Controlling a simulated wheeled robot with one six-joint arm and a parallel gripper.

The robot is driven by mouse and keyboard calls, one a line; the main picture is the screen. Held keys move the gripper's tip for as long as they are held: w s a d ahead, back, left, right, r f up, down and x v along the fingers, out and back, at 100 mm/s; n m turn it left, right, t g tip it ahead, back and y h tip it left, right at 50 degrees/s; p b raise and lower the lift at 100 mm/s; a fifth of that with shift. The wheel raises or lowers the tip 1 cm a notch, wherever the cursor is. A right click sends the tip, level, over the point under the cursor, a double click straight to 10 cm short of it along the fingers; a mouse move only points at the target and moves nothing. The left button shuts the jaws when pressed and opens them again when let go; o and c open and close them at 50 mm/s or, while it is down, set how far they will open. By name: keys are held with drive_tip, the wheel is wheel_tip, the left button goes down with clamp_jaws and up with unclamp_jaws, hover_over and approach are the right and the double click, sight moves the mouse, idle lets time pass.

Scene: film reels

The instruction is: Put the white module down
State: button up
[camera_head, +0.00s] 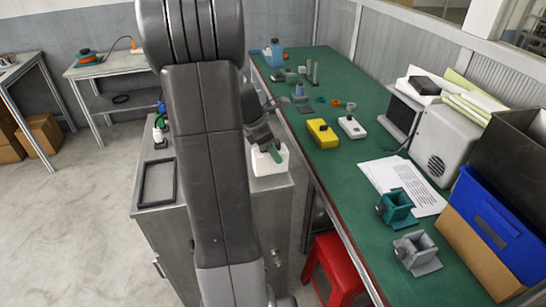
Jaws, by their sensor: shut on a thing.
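My gripper (268,150) is at the right end of a grey metal cabinet (215,187), partly hidden behind my arm. Its fingers are shut on a white block-shaped thing, which I take to be the white module (269,165). A small green part shows at the fingertips. The white module is over the cabinet's right corner; I cannot tell whether it touches the top. Another white box with a dark knob (352,127) lies on the green workbench (335,180), right of my gripper, beside a yellow box (322,133).
A black frame (157,182) lies on the cabinet's left part. A red stool (334,268) stands under the bench. Papers (400,185), teal (396,207) and grey (416,252) fixtures, a blue bin (492,222) and a grey speaker-like unit (443,143) fill the bench's right side.

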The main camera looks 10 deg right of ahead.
drive_tip(key=shift+f, duration=1.5)
drive_tip(key=o, duration=1.2)
drive_tip(key=v, duration=1.2)
drive_tip(key=shift+r, duration=0.15)
drive_tip(key=x, duration=1.1)
drive_tip(key=shift+d+f, duration=0.15)
drive_tip(key=shift+f, duration=0.2)
drive_tip(key=shift+d, duration=0.1)
drive_tip(key=shift+r, duration=1.7)
